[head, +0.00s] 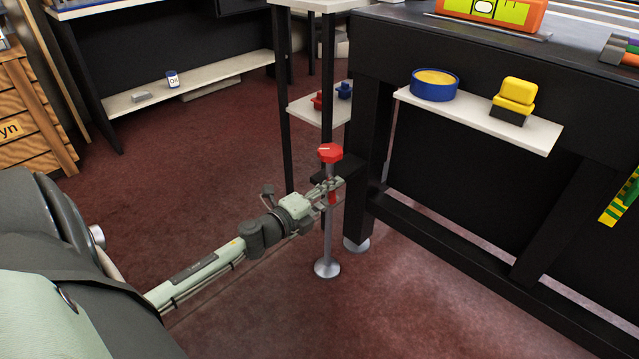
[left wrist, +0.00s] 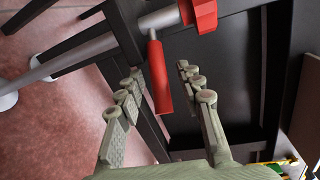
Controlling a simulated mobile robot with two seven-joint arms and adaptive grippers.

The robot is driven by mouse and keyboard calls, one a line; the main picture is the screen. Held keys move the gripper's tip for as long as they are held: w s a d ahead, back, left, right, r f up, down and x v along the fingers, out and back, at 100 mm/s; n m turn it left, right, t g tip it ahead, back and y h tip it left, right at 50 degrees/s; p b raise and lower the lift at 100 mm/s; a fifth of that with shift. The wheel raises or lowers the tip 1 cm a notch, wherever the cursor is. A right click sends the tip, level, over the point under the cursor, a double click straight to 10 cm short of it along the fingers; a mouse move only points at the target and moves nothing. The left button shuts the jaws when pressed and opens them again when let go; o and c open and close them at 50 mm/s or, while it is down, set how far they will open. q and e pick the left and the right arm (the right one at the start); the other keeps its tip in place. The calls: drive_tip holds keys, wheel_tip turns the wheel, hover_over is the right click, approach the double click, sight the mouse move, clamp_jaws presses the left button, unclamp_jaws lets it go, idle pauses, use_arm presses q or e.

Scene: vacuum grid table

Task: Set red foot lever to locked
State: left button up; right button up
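The red foot lever (head: 333,198) hangs down from the metal foot post by the dark table's near leg; it is partly hidden behind my gripper in the head view. A red knob (head: 330,153) tops the post. In the left wrist view the lever (left wrist: 160,88) is a red bar between my fingers, with the knob (left wrist: 203,14) above it. My left gripper (head: 334,186) is open, also seen in the left wrist view (left wrist: 159,72), with a finger on each side of the lever and gaps on both sides. My right gripper is not in view.
The post's round base (head: 327,268) stands on the red carpet. The table's black leg (head: 366,150) is close behind the post. A white shelf (head: 540,137) on the table holds a blue tape roll (head: 434,85) and yellow blocks (head: 517,92). Carpet to the left is clear.

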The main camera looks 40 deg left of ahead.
use_arm(q)
drive_tip(key=s+r, duration=0.1)
drive_tip(key=s, duration=1)
drive_tip(key=shift+s+a+r, duration=0.2)
drive_tip(key=shift+a+r, duration=0.05)
drive_tip(key=shift+a, duration=0.05)
drive_tip(key=shift+c, duration=0.4)
